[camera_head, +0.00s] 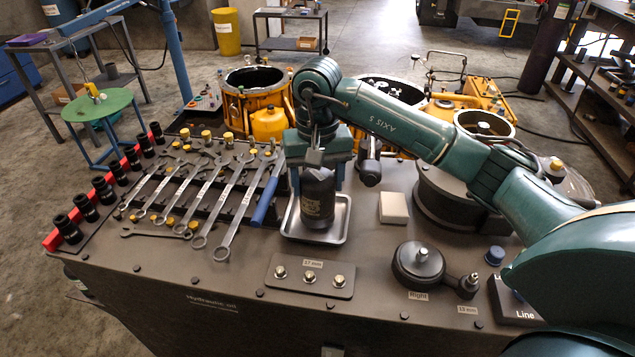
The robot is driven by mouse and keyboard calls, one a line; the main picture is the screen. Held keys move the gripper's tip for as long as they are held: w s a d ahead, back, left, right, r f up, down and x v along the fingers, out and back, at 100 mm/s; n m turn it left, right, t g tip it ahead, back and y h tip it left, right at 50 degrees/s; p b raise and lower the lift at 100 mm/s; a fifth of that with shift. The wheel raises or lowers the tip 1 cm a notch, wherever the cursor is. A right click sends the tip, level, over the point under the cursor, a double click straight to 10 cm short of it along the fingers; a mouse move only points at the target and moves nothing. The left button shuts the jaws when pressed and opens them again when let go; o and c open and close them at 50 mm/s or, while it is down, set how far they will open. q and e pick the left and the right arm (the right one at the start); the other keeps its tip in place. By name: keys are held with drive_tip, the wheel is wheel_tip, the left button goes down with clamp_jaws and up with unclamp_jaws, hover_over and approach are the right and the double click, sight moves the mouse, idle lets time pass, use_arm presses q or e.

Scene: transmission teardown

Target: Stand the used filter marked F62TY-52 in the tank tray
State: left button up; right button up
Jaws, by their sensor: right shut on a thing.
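A dark cylindrical filter (318,198) is upright in the grip of my right gripper (318,163), which comes down on its top from above. Faint pale print shows on the filter's side, too small to read. A shallow silver metal tray (291,232) lies on the dark bench top under the filter. The filter's lower end appears within the tray's rim; I cannot tell whether it touches the tray floor. The gripper's fingers are shut on the filter's upper part. My left gripper is not in view.
Several wrenches (232,205) and a blue-handled tool (266,200) lie left of the tray. A pale block (393,207) and a dark round housing (447,195) are to the right. A bolt plate (310,277) and a black round part (418,264) are in front.

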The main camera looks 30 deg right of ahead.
drive_tip(key=shift+f, duration=0.45)
drive_tip(key=shift+f, duration=0.2)
drive_tip(key=o, duration=1.6)
drive_tip(key=shift+r, duration=0.1)
drive_tip(key=shift+r, duration=0.25)
wheel_tip(320, 180, up, 12)
drive_tip(key=shift+f, duration=0.2)
